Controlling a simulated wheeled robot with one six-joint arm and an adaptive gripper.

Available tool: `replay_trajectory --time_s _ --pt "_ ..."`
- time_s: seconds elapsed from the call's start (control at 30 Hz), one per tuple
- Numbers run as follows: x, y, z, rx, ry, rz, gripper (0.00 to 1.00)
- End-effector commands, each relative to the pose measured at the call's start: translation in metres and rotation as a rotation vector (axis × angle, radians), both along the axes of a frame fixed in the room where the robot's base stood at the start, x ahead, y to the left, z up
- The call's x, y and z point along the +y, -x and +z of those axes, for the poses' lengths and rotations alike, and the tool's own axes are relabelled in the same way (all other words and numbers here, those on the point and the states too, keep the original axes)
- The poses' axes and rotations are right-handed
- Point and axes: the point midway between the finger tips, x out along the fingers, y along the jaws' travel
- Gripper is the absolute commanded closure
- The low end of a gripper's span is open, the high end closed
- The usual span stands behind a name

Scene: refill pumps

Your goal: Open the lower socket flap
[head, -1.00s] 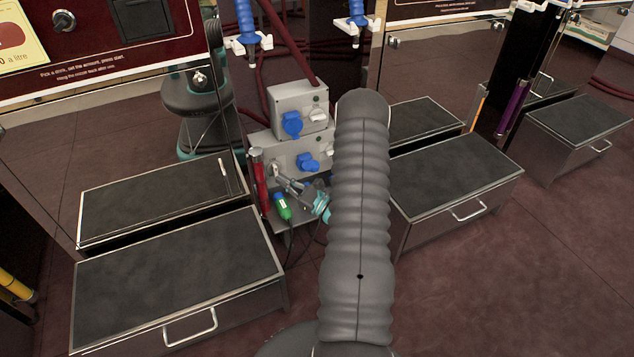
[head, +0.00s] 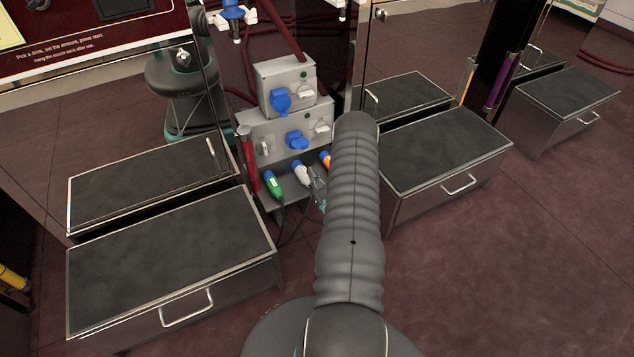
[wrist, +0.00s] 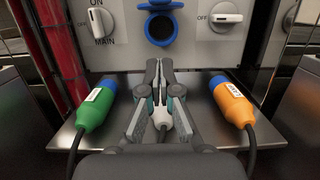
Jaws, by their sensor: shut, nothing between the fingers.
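The lower grey box (head: 275,137) carries a blue socket (head: 297,140). In the wrist view a dark round opening shows inside the socket's blue ring (wrist: 160,41). A blue piece of its flap (wrist: 160,5) shows above the opening, cut by the frame's top edge. My gripper (wrist: 160,66) has its fingertips together with nothing between them, below and in front of the socket, apart from it. In the head view my gripper (head: 319,190) is mostly hidden behind my arm.
A shelf (wrist: 65,137) below the box holds a green plug (wrist: 97,107), a white plug (wrist: 162,119) under my fingers and an orange plug (wrist: 234,104). A main switch (wrist: 97,20) is left of the socket, another switch (wrist: 226,18) right. An upper box (head: 283,72) sits above.

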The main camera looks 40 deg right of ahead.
Motion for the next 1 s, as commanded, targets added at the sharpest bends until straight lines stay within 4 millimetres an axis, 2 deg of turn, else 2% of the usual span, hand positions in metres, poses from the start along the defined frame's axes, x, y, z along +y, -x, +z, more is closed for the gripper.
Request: replay_trajectory --time_s 0.2,0.3,0.5,1.0 --pt "-0.008 -0.039 0.010 -0.001 0.001 0.002 1.00" --pt "-0.009 -0.036 0.028 0.000 0.000 0.000 1.00" --pt "-0.008 -0.037 0.044 0.001 -0.001 0.001 1.00" --pt "-0.008 -0.036 0.048 0.005 -0.002 0.000 1.00"
